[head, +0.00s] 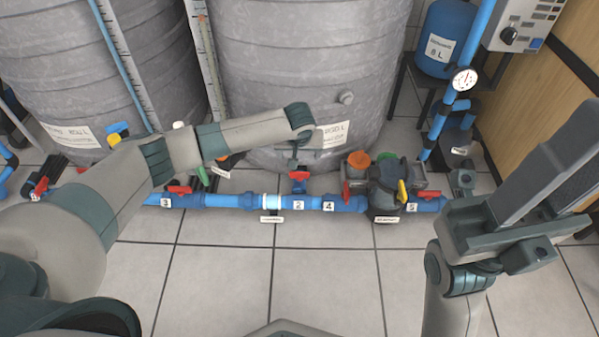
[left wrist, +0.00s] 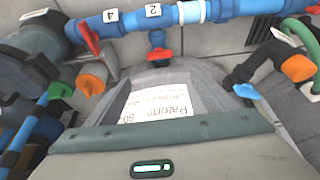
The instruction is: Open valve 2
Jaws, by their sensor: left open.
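Valve 2 has a red handle (head: 299,176) on a short blue stub that joins the blue pipe above the label "2" (head: 299,205). The handle lies crosswise to the stub. My left gripper (head: 297,150) is just above this handle in the head view and points down; it is open, and I see no contact. In the left wrist view the red handle (left wrist: 158,54) shows upside down, near the label "2" (left wrist: 153,10).
Label "4" (head: 328,206) and a red handle (head: 346,192) are close on the right. A pump (head: 388,180) stands beyond. Another red handle (head: 179,190) is left, by label "3" (head: 166,202). A large grey tank (head: 300,60) stands behind. The tiled floor in front is clear.

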